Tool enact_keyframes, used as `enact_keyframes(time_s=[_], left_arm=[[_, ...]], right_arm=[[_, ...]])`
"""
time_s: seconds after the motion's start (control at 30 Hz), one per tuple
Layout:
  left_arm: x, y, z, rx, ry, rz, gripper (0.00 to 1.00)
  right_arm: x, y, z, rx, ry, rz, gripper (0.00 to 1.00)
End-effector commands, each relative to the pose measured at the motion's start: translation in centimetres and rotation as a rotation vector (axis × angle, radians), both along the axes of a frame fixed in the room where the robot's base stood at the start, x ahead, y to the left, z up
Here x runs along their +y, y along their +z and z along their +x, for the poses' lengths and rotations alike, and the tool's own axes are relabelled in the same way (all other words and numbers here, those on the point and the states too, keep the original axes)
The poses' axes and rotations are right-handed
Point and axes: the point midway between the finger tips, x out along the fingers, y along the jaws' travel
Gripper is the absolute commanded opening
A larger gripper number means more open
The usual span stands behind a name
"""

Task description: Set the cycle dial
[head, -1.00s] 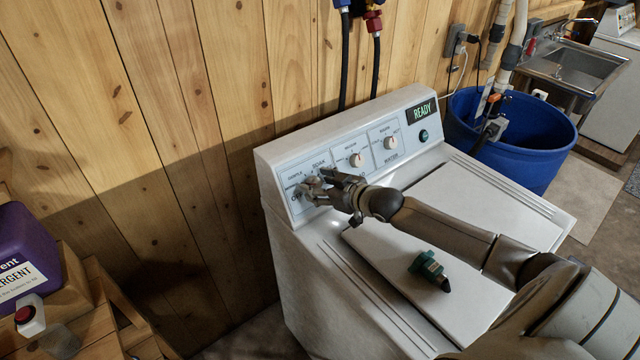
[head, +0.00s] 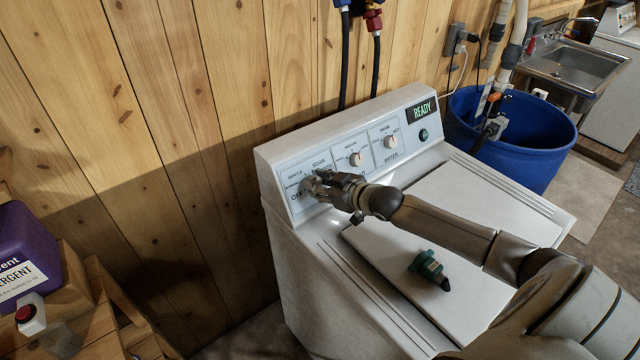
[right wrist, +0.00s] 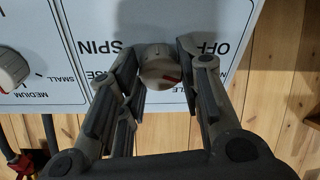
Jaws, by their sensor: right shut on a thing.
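The washer (head: 300,255) stands against the wall, with a slanted panel bearing three dials and a lit READY display (head: 422,111). My right gripper (head: 312,187) is at the leftmost dial, the cycle dial, and mostly hides it in the head view. In the right wrist view the cycle dial (right wrist: 158,66) sits between the fingers of my right gripper (right wrist: 157,80), which is shut on it. My left gripper is not in view.
Two other dials (head: 355,159) (head: 390,142) and a green button (head: 423,135) are further right. A green and black object (head: 428,267) lies on the lid. A blue barrel (head: 545,135) stands at right, a purple detergent jug (head: 30,245) at left.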

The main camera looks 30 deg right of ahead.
Motion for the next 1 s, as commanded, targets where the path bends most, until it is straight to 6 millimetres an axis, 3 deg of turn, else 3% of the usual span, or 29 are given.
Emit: enact_keyframes(time_s=[0.7,1.0], left_arm=[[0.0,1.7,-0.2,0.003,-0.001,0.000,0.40],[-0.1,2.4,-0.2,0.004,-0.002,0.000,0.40]], right_arm=[[-0.1,0.4,0.1,-0.039,0.249,-0.486,0.09],[-0.1,0.3,0.1,-0.050,0.316,-0.619,0.09]])
